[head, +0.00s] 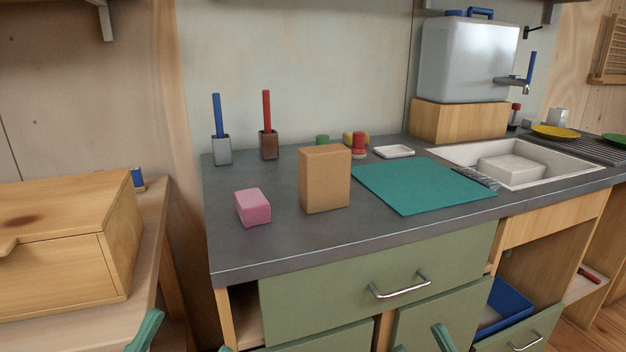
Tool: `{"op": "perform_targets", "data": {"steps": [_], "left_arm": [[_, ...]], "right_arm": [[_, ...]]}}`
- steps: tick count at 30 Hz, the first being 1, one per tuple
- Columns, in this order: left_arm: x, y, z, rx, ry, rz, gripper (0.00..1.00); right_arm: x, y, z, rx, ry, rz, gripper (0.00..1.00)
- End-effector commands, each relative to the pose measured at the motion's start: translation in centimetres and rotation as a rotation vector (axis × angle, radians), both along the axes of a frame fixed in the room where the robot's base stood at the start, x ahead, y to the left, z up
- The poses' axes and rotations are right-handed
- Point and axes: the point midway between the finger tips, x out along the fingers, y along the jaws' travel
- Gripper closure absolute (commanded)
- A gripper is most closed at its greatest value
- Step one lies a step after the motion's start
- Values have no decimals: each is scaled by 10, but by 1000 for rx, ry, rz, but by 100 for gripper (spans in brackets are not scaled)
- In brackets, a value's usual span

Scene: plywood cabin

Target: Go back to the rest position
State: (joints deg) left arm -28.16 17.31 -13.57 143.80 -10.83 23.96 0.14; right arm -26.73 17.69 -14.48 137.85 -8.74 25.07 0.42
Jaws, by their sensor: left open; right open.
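My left gripper (185,340) is at the bottom edge of the head view, left of the counter's front corner. It is open and empty as far as it shows, with green fingertips apart and most of it cut off by the frame. My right gripper (442,338) is at the bottom edge in front of the green lower cabinet. Only a green fingertip of it shows clearly. It is open, and I see nothing held. Both are low, below the counter top and apart from the things on it.
The grey counter (280,245) holds a pink block (253,207), a tan box (325,179), a teal mat (425,186) and two brush holders. A sink (535,150) and a water tank (468,60) are at right. A wooden bread box (60,245) stands left.

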Motion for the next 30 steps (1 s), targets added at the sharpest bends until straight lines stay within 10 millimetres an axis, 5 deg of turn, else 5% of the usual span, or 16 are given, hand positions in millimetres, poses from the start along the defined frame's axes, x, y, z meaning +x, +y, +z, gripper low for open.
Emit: {"op": "perform_targets", "data": {"steps": [4, 11, 22, 30], "left_arm": [[1, 0, 1, -1, 3, 1, 22], [33, 5, -2, 12, 199, 47, 22], [72, 20, -44, 39, 664, 143, 22], [55, 34, -97, 63, 1091, 212, 22]], "right_arm": [[-24, -5, 41, -5, -84, -28, 56], [12, -9, 33, -22, 123, -69, 56], [51, -24, -9, -56, 590, -161, 56], [35, -38, -63, -88, 1016, -226, 56]]}}
